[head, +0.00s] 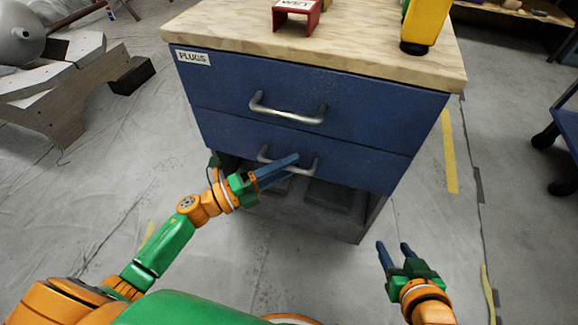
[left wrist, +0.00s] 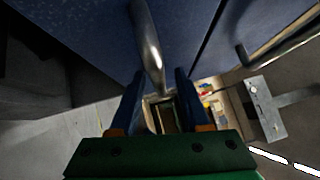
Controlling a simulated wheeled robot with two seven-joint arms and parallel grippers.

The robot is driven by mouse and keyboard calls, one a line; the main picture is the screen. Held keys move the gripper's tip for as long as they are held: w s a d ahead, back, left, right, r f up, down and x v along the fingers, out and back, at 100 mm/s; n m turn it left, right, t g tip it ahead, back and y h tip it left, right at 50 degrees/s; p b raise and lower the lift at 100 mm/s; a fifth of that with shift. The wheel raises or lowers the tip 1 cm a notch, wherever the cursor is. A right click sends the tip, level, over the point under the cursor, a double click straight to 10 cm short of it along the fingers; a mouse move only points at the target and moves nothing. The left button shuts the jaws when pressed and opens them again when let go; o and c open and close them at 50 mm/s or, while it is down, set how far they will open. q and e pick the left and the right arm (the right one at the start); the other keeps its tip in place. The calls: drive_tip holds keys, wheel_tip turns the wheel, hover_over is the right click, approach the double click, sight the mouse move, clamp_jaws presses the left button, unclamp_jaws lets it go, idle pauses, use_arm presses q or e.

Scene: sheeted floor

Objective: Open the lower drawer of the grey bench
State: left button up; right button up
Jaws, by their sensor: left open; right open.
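The bench (head: 400,66) has a pale wood top and two blue drawer fronts. The lower drawer (head: 350,165) looks shut, with a metal bar handle (head: 313,170). My left gripper (head: 296,160) is at this handle, its fingers partly covering it. In the left wrist view the handle (left wrist: 149,50) runs between the two open fingers (left wrist: 160,75); I cannot tell whether they touch it. The upper drawer (head: 235,85) is shut, with its own handle (head: 288,110). My right gripper (head: 393,246) is open and empty, low to the right of the bench.
Below the drawers is an open dark bay (head: 335,195). The floor before the bench is clear.

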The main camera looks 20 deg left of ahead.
use_arm(q)
drive_tip(key=shift+d, duration=0.1)
clamp_jaws()
drive_tip(key=shift+w, duration=0.1)
idle(1.3)
